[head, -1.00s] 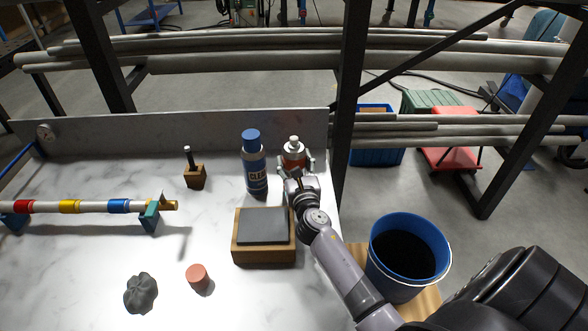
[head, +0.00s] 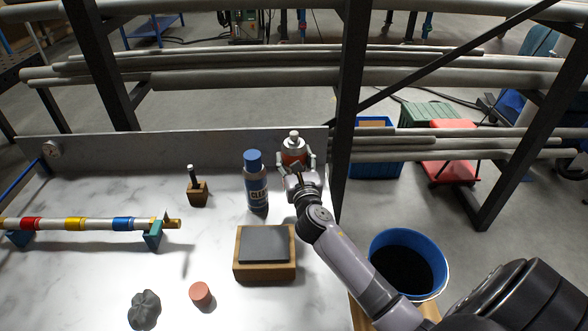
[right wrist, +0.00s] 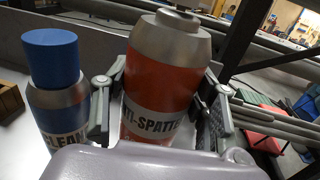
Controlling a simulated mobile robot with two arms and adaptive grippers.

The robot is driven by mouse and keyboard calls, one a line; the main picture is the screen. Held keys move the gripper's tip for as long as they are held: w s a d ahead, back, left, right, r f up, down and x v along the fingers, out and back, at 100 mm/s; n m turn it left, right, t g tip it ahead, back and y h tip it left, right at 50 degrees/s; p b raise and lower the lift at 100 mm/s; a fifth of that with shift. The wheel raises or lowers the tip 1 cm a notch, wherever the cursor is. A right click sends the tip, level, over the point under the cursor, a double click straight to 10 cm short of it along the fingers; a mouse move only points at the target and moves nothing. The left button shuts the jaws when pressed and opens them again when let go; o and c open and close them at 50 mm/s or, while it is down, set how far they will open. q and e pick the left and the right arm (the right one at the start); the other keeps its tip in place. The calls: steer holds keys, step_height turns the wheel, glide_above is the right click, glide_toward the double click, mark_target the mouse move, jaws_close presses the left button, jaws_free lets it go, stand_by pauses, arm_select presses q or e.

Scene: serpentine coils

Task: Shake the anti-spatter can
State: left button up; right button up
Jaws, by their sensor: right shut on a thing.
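The anti-spatter can (head: 293,156) is red with a silver top and stands upright at the back right of the table. In the right wrist view the can (right wrist: 168,70) fills the middle, its white band reading "TI-SPATTE". My right gripper (head: 297,162) is shut on the can, with a finger on each side of it. The right wrist view shows these fingers (right wrist: 162,98) against its sides. The can's base is hidden behind the gripper. My left gripper is not in view.
A blue-capped cleaner can (head: 257,185) stands close to the left of the held can. A wooden block with a grey top (head: 265,262) lies in front. A backboard (head: 190,150) and a dark post (head: 348,110) are near. A blue bucket (head: 432,284) stands right.

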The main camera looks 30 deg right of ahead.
mark_target(294, 132)
step_height(294, 132, up, 12)
steer(key=shift+f+p, duration=0.25)
steer(key=shift+p, duration=0.15)
step_height(294, 132, up, 8)
steer(key=p, duration=0.8)
steer(key=shift+f, duration=0.2)
